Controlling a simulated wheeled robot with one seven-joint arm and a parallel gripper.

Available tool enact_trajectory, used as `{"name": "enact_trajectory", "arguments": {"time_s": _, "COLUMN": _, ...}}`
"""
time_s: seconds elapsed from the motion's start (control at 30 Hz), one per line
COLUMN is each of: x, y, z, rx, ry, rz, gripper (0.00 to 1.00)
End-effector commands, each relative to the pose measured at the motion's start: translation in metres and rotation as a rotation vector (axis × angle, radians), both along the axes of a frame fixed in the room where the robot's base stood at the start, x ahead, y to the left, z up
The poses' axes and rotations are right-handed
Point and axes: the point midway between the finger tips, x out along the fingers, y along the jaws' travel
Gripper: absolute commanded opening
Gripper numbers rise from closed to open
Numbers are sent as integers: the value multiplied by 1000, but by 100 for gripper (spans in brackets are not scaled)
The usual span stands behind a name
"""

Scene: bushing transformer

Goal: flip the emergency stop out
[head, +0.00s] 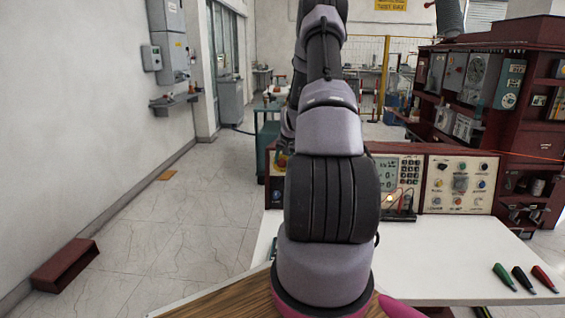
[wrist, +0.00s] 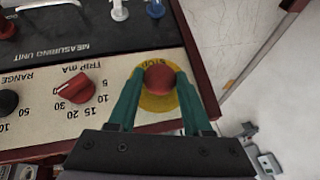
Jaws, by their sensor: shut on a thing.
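The emergency stop is a round red knob (wrist: 159,79) on a yellow disc (wrist: 158,103), set in the cream panel (wrist: 110,118) in the wrist view. My gripper (wrist: 159,84) has its two green fingers on either side of the red knob, shut on it. The fingers cover parts of the yellow disc. In the head view a small part of the yellow and red stop (head: 281,159) shows at the panel's left end, beside my arm. My arm hides most of that panel, and the gripper cannot be made out there.
A red selector knob (wrist: 74,88) and a black knob (wrist: 8,102) sit left of the stop. The panel's dark red edge (wrist: 200,66) runs close by on the right. In the head view, coloured probes (head: 524,279) lie on the white tabletop (head: 440,262).

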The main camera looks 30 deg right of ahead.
Motion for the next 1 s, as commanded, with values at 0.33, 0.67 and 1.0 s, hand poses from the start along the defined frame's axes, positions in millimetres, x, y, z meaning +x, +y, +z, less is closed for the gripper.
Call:
{"name": "enact_trajectory", "arguments": {"time_s": 0.33, "x": -5, "y": 3, "z": 3, "rx": 0, "ry": -1, "rz": -1, "gripper": 0}}
{"name": "enact_trajectory", "arguments": {"time_s": 0.67, "x": -5, "y": 4, "z": 3, "rx": 1, "ry": 1, "rz": -1, "gripper": 81}}
{"name": "enact_trajectory", "arguments": {"time_s": 1.0, "x": -8, "y": 4, "z": 10, "rx": -1, "ry": -1, "rz": 0, "gripper": 81}}
